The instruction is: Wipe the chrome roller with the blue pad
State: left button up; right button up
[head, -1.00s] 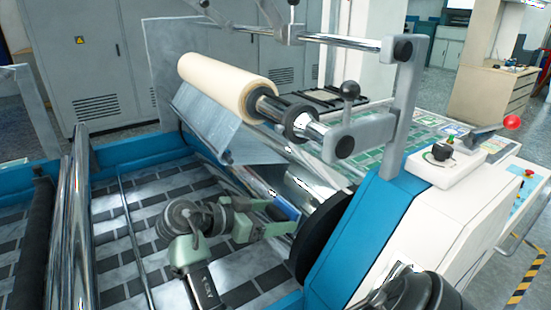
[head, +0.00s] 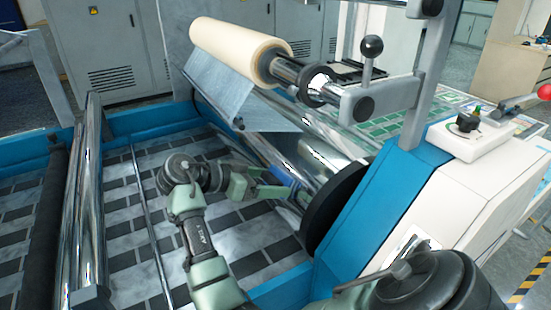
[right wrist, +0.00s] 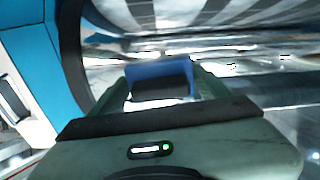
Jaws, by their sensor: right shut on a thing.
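My right gripper (head: 284,187) is shut on the blue pad (head: 281,175), which is partly hidden by the fingers. In the right wrist view the pad (right wrist: 163,69) sits between the fingertips. The chrome roller (head: 322,155) is a shiny cylinder running up and left from the black disc. The pad is at the roller's near side, left of the disc; I cannot tell whether it touches. My left gripper is not in view.
The black disc (head: 338,207) and blue side frame (head: 385,195) stand close right of the gripper. A cream roll (head: 236,50) with a hanging grey-blue sheet (head: 222,92) is above.

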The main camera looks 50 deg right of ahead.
aim_at(261, 175)
jog(key=shift+w+d, duration=0.1)
jog(key=shift+w, duration=0.55)
jog(key=shift+w+d+b, duration=0.4)
jog(key=shift+w+b, duration=0.35)
jog(key=shift+w, duration=0.05)
jog(key=shift+w+d, duration=0.15)
jog(key=shift+w, duration=0.35)
jog(key=v, duration=0.6)
jog(key=shift+p, duration=0.3)
jog(key=shift+r, duration=0.1)
jog(key=v, duration=0.3)
